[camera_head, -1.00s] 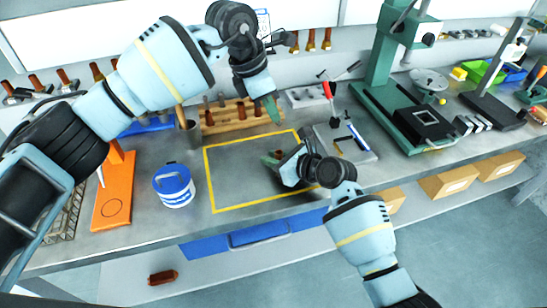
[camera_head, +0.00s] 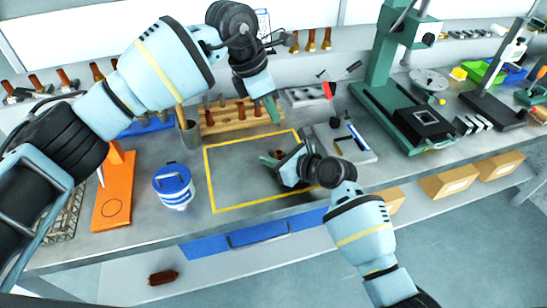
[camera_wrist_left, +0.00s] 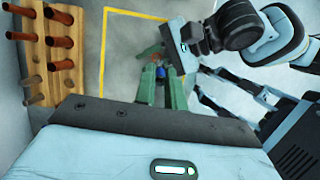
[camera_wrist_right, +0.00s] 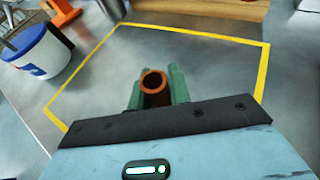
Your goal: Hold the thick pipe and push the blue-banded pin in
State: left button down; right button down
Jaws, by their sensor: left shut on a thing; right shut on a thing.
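My right gripper (camera_wrist_right: 158,88) is shut on the thick pipe (camera_wrist_right: 153,82), a hollow copper-brown tube whose open end shows in the right wrist view. In the head view my right gripper (camera_head: 274,162) is low over the yellow-outlined area. My left gripper (camera_wrist_left: 160,88) is shut on the blue-banded pin (camera_wrist_left: 160,72). Only a bit of blue shows between its green fingers; the rest of the pin is hidden. In the head view my left gripper (camera_head: 272,112) is higher and farther back, near the wooden rack, apart from the pipe.
The wooden rack (camera_head: 240,118) with several brown pipes stands behind the yellow outline (camera_head: 208,180). A blue-and-white tub (camera_head: 173,186) and an orange stand (camera_head: 115,190) are to the left. A green press (camera_head: 385,90) is to the right. The outlined area is mostly clear.

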pick_arm(q)
jog(key=shift+d, duration=0.1)
jog(key=shift+w+d+f+m+g+y, duration=0.1)
jog(key=shift+d+f+m+g+y, duration=0.35)
jog(key=shift+d+y, duration=0.35)
jog(key=shift+w+r+m+y, duration=0.1)
jog(key=shift+m+y, duration=0.25)
jog(key=shift+y, duration=0.45)
jog(key=shift+r+y, duration=0.1)
jog(key=shift+y, duration=0.2)
jog(key=shift+f, duration=5)
jog(key=shift+f, duration=0.1)
jog(key=c, duration=1.7)
grip_release()
jog(key=shift+c, duration=0.2)
